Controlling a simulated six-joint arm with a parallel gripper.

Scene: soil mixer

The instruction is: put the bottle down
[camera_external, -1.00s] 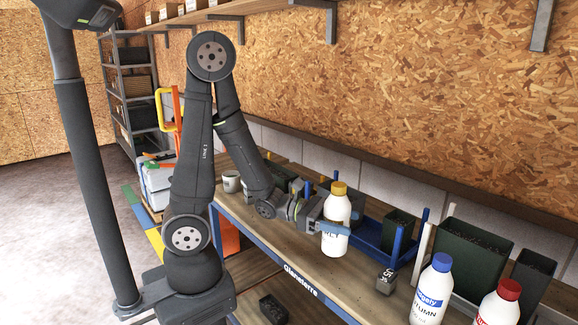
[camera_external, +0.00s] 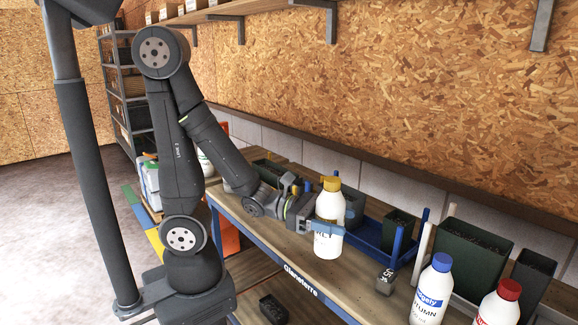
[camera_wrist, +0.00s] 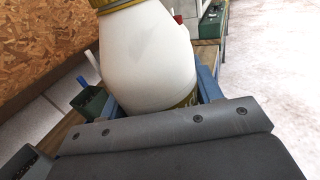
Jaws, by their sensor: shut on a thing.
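The wooden bench (camera_external: 345,284) is bare in front of the bottle. A blue tray (camera_external: 371,236) with dark pots stands behind it. A small dark block (camera_external: 386,281) lies to the right. Blue-capped (camera_external: 432,290) and red-capped (camera_external: 500,303) bottles stand at the front right.

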